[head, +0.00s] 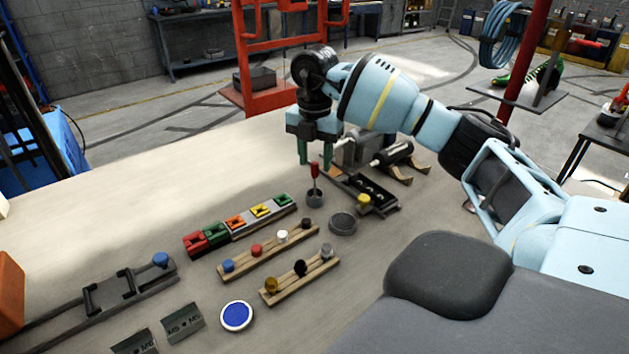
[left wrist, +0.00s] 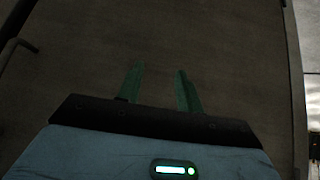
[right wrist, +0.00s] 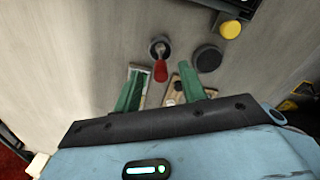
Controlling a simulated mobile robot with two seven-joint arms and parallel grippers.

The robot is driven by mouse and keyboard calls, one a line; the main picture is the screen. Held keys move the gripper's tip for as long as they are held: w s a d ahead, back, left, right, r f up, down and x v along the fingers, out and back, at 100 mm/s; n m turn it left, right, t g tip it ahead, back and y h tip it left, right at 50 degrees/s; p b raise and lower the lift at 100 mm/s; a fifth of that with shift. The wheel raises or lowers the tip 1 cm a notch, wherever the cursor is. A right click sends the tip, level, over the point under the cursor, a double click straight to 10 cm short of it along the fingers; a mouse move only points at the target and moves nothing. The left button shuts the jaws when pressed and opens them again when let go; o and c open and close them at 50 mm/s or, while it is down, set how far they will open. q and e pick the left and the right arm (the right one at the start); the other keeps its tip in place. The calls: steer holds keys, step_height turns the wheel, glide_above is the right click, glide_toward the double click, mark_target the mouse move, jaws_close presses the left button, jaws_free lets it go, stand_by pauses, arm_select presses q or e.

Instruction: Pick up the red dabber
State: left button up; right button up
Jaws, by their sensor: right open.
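The red dabber (head: 314,171) stands upright in a small dark grey cup (head: 315,200) on the bench. My right gripper (head: 315,160) is open and empty, pointing down just above and around the dabber's top in the head view. In the right wrist view the red dabber (right wrist: 160,71) shows between the lines of the two green fingers, with its cup (right wrist: 159,47) beyond; I cannot tell whether the fingers touch it. My left gripper (left wrist: 158,82) shows only in its own wrist view, with green fingers apart and nothing between them.
A round dark disc (head: 343,222) lies right of the cup. A black tray (head: 372,190) with a yellow knob is behind it. A row of coloured blocks (head: 236,224) and two wooden racks (head: 266,250) of knobs are nearer. The bench's left rear is clear.

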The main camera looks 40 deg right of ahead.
mark_target(315, 176)
steer(key=shift+a+f, duration=0.1)
steer(key=shift+f, duration=2.5)
steer(key=shift+s, duration=0.1)
steer(key=shift+c, duration=0.4)
jaws_close()
